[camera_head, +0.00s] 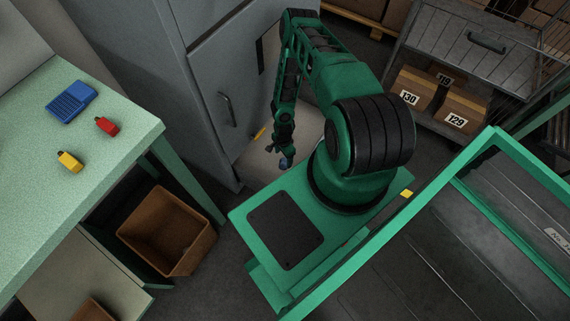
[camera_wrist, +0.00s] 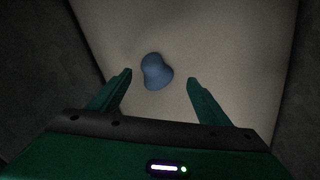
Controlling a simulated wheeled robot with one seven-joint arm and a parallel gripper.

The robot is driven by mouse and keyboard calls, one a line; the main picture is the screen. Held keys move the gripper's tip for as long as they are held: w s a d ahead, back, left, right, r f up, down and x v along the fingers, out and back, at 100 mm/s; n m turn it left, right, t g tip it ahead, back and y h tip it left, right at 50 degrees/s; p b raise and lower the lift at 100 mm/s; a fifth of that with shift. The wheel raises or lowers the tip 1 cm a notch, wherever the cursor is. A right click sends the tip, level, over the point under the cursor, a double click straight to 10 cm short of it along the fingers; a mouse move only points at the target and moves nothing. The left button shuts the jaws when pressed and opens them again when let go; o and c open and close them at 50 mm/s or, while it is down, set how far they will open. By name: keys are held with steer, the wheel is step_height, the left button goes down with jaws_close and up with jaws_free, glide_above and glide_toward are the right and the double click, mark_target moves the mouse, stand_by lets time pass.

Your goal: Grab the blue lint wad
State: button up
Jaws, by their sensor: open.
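The blue lint wad (camera_wrist: 156,72) is a small, smooth, rounded lump on a pale beige surface (camera_wrist: 205,30). In the wrist view it lies between and slightly beyond the open fingertips of my gripper (camera_wrist: 160,77), with a gap on each side. In the head view the wad (camera_head: 284,163) is a small blue spot just under my gripper (camera_head: 279,149), low beside the grey cabinet. My gripper is open and empty. How high it is above the surface is hard to tell.
A grey cabinet (camera_head: 215,75) stands close behind the wad. A yellow item (camera_head: 259,133) lies near it. A green table (camera_head: 110,130) at left holds a blue object (camera_head: 71,101), a red one (camera_head: 107,126) and a yellow one (camera_head: 69,161). A brown bin (camera_head: 190,265) sits below.

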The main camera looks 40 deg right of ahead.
mark_target(284, 161)
steer(key=shift+s+d+f, duration=0.1)
steer(key=shift+f, duration=1.15)
steer(key=shift+s+d+f, duration=0.1)
steer(key=shift+f, duration=1.15)
steer(key=c, duration=1.1)
